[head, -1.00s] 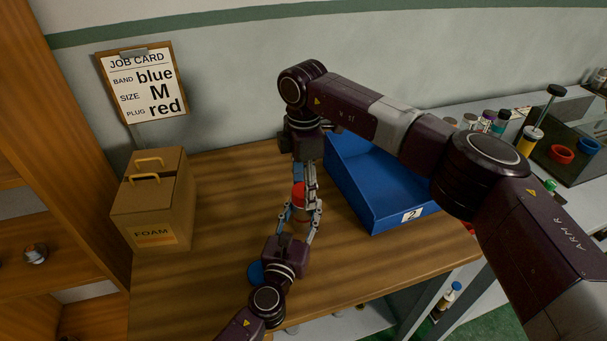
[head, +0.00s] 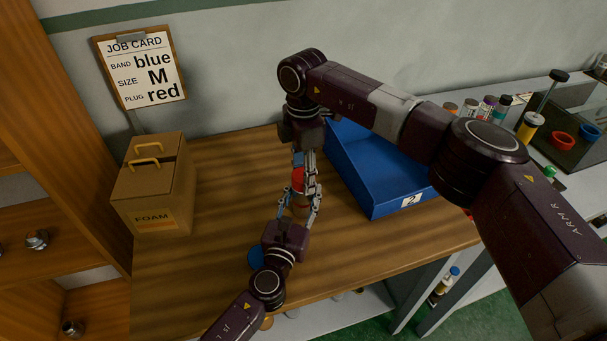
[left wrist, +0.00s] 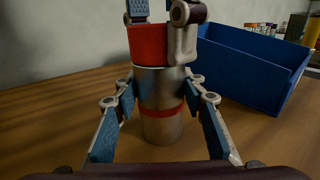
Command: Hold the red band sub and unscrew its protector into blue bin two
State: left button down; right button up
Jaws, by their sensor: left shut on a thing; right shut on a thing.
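The sub is a metallic cylinder (left wrist: 160,128) with a red band (left wrist: 161,111), standing upright in the left wrist view. A red protector (left wrist: 148,46) sits on its top; it also shows in the head view (head: 298,181). My left gripper (left wrist: 162,95) is shut on the sub's body, a finger on each side. My right gripper (head: 307,168) comes from above and is shut on the protector. The fingers hide much of the sub in the head view. Blue bin two (head: 385,203) stands right of the grippers, label 2 facing front.
A FOAM box (head: 155,190) stands at the table's left. A blue disc-like thing (head: 255,257) lies beside my left wrist. A job card (head: 140,70) leans at the wall. Bottles and a dark tray with coloured rings (head: 563,140) stand at right. The left-middle table is clear.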

pick_arm(q)
jog(key=shift+r, duration=0.1)
pick_arm(e)
jog(key=n, duration=0.6)
jog(key=shift+n, duration=0.3)
jog(key=n, duration=0.6)
jog(key=shift+n, duration=0.4)
jog(key=n, duration=0.7)
jog(key=shift+w, duration=0.1)
jog(key=n, duration=0.5)
jog(key=shift+r, duration=0.1)
jog(key=n, duration=1.5)
jog(key=shift+w, duration=0.1)
jog(key=shift+r, duration=0.15)
